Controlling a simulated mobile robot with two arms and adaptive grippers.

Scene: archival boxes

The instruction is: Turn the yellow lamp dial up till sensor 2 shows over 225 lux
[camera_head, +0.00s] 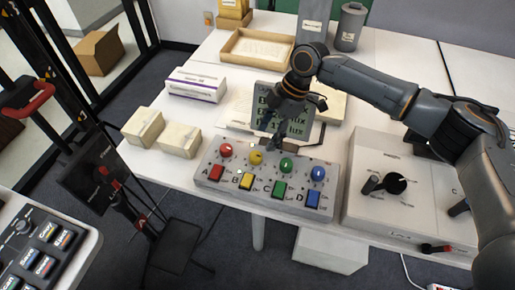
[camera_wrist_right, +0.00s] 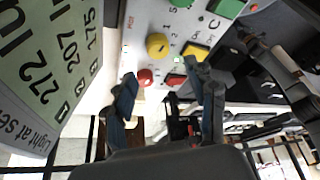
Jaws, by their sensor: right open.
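The yellow dial (camera_head: 255,158) is a round knob in the dial row of a pale control panel (camera_head: 210,183), between a red dial (camera_head: 226,150) and a green dial (camera_head: 286,165). My right gripper (camera_head: 276,142) is open and empty just above and behind this row. In the right wrist view the yellow dial (camera_wrist_right: 158,45) shows beyond the spread fingers (camera_wrist_right: 165,88), apart from them. A light display (camera_wrist_right: 45,60) there reads 272 for line 1, 207 for line 2 and 175 for line 3. The gripper partly covers the display (camera_head: 300,130) in the head view.
A blue dial (camera_head: 317,174) and coloured square buttons share the panel. Two cream boxes (camera_head: 180,141) and a white box (camera_head: 196,85) lie left of it. A grey unit with a black knob (camera_head: 396,183) stands to the right. A wooden tray (camera_head: 228,55) is behind.

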